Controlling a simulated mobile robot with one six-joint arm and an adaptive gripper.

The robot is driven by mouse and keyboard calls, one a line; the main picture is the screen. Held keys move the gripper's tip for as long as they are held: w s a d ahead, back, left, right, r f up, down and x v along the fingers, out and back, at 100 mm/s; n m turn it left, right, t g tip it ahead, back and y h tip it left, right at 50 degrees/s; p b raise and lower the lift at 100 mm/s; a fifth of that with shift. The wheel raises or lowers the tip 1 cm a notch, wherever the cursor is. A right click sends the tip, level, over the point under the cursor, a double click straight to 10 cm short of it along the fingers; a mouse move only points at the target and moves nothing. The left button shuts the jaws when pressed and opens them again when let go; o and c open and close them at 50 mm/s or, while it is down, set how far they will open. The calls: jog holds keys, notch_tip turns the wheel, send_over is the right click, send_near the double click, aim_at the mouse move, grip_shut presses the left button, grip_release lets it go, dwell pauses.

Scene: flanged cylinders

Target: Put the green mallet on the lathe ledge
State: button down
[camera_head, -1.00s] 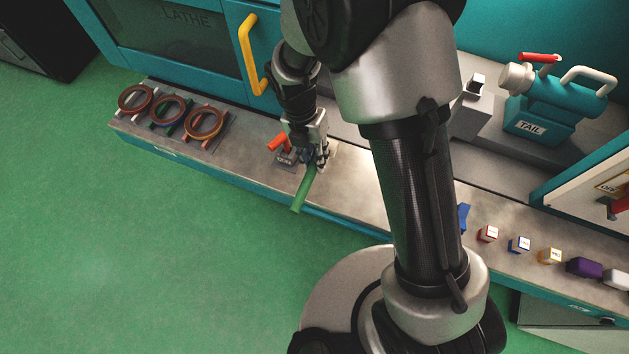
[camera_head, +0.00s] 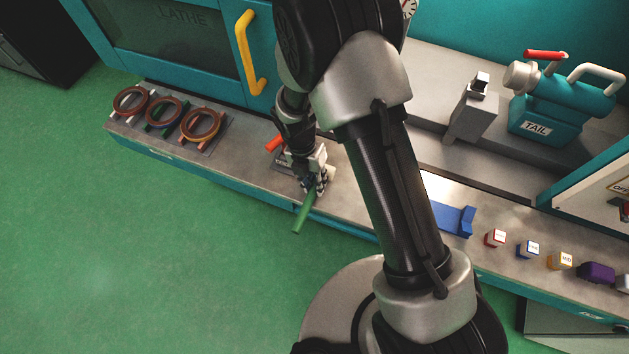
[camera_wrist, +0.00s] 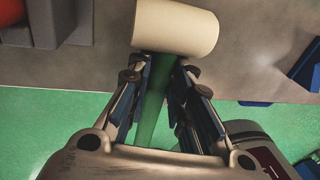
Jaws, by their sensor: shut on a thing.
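The green mallet has a green handle (camera_head: 302,218) and a cream cylindrical head (camera_wrist: 176,27). My gripper (camera_head: 318,190) is shut on the handle close below the head; the wrist view shows both fingers (camera_wrist: 158,88) on either side of it. In the head view the handle's free end sticks out past the front edge of the lathe ledge (camera_head: 345,205), over the green floor. The head is partly hidden by my gripper there. The mallet is over or on the grey ledge; I cannot tell whether it touches the surface.
Several brown rings (camera_head: 201,124) sit at the ledge's left end. A blue holder (camera_head: 455,219) and small labelled blocks (camera_head: 495,237) are to the right. The teal tailstock (camera_head: 545,118) stands behind. Bare ledge lies left of the gripper.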

jog(key=shift+f, duration=0.2)
jog(key=c, duration=1.4)
grip_release()
jog(key=shift+c, duration=0.2)
notch_tip(320, 180, up, 22)
jog(key=w+d+m+t+p, duration=0.1)
jog(key=w+d+m+p, duration=0.15)
jog(key=m, duration=0.35)
jog(key=s+d+r+m+t+y, duration=0.2)
jog(key=s+d+r+m, duration=0.35)
jog(key=r+m, duration=0.45)
jog(key=s+d+r+m+t, duration=0.1)
jog(key=s+d+r+m, duration=0.2)
jog(key=s+m, duration=0.3)
jog(key=s+d+r+m+t, duration=0.2)
jog(key=s+d+r+m, duration=0.2)
jog(key=m, duration=0.6)
jog(key=shift+s+d+p, duration=0.15)
jog(key=shift+s+p, duration=0.25)
jog(key=shift+s, duration=0.85)
